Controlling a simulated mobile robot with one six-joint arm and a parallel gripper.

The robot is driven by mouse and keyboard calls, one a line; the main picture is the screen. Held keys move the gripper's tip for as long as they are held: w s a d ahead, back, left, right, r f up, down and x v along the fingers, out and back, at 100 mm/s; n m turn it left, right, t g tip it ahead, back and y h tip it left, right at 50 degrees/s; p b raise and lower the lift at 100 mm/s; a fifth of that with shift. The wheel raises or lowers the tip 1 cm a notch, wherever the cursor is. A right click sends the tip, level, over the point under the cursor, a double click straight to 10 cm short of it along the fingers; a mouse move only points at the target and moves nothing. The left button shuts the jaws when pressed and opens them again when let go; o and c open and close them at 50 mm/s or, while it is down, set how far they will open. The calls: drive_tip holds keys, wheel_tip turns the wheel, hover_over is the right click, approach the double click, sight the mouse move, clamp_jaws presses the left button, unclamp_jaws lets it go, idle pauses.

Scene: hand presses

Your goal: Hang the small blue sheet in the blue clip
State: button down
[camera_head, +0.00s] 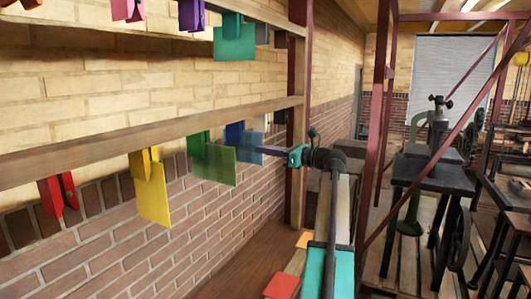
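The blue clip (233,134) hangs from the lower wooden rail, right of the green clip. The small blue sheet (250,146) is upright at the blue clip, its upper left part overlapping the clip in the picture. Whether the clip's jaws pinch it cannot be told from here. My gripper (268,151) reaches in from the right, its thin dark fingers level and together at the right side of the sheet. It looks shut on the sheet, though the fingertips are small in this view.
The lower rail (150,140) also bears a red clip (58,195), a yellow clip with a yellow sheet (153,200) and a green sheet (214,163). A teal sheet (234,43) hangs above. Orange (305,240) and red (281,286) sheets lie below. A press (432,170) stands right.

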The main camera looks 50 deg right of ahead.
idle(0.4)
drive_tip(key=c, duration=1.7)
unclamp_jaws()
drive_tip(key=shift+s, duration=0.1)
drive_tip(key=shift+v, duration=3.45)
drive_tip(key=shift+s, duration=0.1)
